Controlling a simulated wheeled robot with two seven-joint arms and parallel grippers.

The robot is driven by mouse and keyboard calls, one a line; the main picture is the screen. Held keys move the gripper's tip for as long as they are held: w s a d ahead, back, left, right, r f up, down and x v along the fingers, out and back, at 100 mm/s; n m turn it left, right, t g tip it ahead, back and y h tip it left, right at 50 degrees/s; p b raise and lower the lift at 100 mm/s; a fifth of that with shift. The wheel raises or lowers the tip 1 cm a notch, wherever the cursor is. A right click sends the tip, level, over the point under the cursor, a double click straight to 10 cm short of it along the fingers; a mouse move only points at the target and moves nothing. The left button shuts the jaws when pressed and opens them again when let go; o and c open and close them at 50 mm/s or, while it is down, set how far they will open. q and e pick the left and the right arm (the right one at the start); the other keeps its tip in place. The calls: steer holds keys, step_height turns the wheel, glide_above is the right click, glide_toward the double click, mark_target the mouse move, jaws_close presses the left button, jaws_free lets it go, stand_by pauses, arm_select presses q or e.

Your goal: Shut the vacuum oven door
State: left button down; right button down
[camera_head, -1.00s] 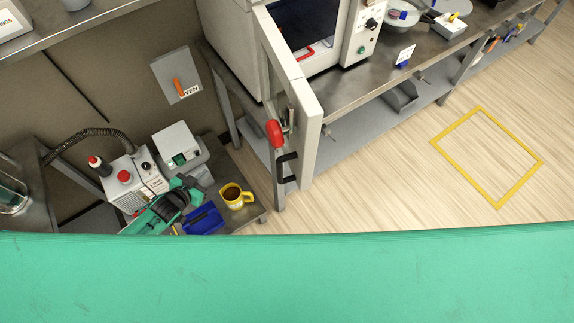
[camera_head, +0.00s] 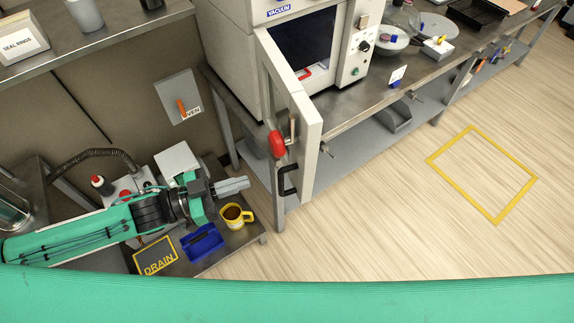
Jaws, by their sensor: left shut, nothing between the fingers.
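The vacuum oven (camera_head: 232,48) stands on the steel bench, with the label VACUUM on its front. Its thick pale door (camera_head: 306,140) stands wide open, hinged at the left and sticking out toward me past the bench edge. The door carries a red knob (camera_head: 277,143) and a black handle (camera_head: 287,180). The dark chamber opening (camera_head: 304,45) shows behind it. My left gripper (camera_head: 244,184) is shut and empty, to the left of the door and apart from it, above the low side table. My right gripper is out of view.
Below my left gripper are a yellow mug (camera_head: 235,216), a blue tray (camera_head: 202,243) and a DRAIN sign (camera_head: 156,257). A pump with a hose (camera_head: 88,154) stands behind my arm. A yellow floor square (camera_head: 483,173) lies on open floor at the right.

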arm_select(q)
steer(key=p, duration=0.4)
glide_toward(300, 164)
steer(key=x, duration=0.5)
steer(key=shift+d+r, duration=0.1)
steer(key=shift+r, duration=0.15)
steer(key=shift+p+x, duration=0.3)
steer(key=shift+x, duration=0.45)
steer(key=shift+f, duration=0.2)
steer(key=shift+d, duration=0.15)
